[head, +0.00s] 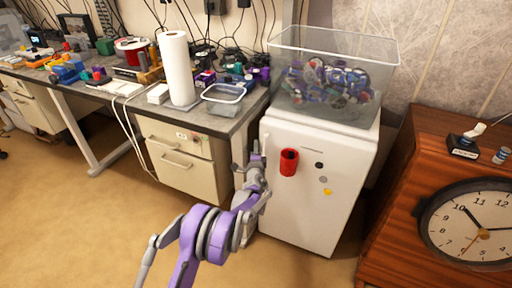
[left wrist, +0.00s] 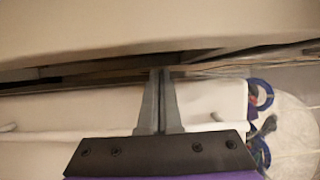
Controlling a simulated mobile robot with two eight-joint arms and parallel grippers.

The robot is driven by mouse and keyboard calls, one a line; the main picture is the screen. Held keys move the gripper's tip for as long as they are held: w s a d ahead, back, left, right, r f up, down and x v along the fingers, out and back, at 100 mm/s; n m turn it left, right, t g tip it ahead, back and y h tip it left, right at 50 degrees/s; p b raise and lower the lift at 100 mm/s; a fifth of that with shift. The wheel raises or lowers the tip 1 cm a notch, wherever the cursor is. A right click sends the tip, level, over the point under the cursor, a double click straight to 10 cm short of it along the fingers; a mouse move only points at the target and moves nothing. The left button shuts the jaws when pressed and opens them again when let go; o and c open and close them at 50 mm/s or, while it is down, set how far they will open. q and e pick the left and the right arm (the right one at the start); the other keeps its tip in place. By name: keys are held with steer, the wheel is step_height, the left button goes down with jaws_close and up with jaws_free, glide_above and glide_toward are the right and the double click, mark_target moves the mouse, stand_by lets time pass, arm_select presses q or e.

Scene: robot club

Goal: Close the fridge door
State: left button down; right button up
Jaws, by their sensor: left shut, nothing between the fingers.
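The small white fridge (head: 310,220) stands right of the desk. Its front door carries a red cup-like holder (head: 289,162) and several round magnets (head: 325,180). In the head view the door looks shut or nearly shut; I cannot tell whether a small gap remains. My left gripper (head: 254,158) is at the door's left edge, near the upper part. In the left wrist view its fingers (left wrist: 160,75) are together and empty, pointing at a dark gap below a pale surface. I cannot tell whether they touch the fridge. My right gripper is not in view.
A clear bin (head: 330,75) of colourful parts sits on the fridge. Left is a desk with drawers (head: 180,165), a paper towel roll (head: 176,70) and clutter. Right is a wooden cabinet (head: 400,200) with a clock (head: 475,225). The floor (head: 80,220) at left is free.

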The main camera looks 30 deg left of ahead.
arm_select(q)
steer(key=shift+d, duration=0.2)
steer(key=v, duration=1.1)
steer(key=s+d+r+n+g+y, duration=0.1)
steer(key=s+r+n+g, duration=0.55)
steer(key=s, duration=0.75)
steer(key=s+d+f+n+g+h, duration=0.25)
steer(key=s+d, duration=0.35)
steer(key=s, duration=0.3)
steer(key=s+d+f+n+g+h, duration=0.1)
steer(key=s+d+h, duration=0.35)
steer(key=s, duration=0.45)
steer(key=s+d+f+n+g+h, duration=0.1)
steer(key=s+d+n+h, duration=0.1)
steer(key=s+d, duration=0.6)
step_height(320, 180, up, 18)
steer(key=p, duration=1.7)
steer(key=shift+a+t, duration=0.3)
steer(key=shift+a, duration=0.1)
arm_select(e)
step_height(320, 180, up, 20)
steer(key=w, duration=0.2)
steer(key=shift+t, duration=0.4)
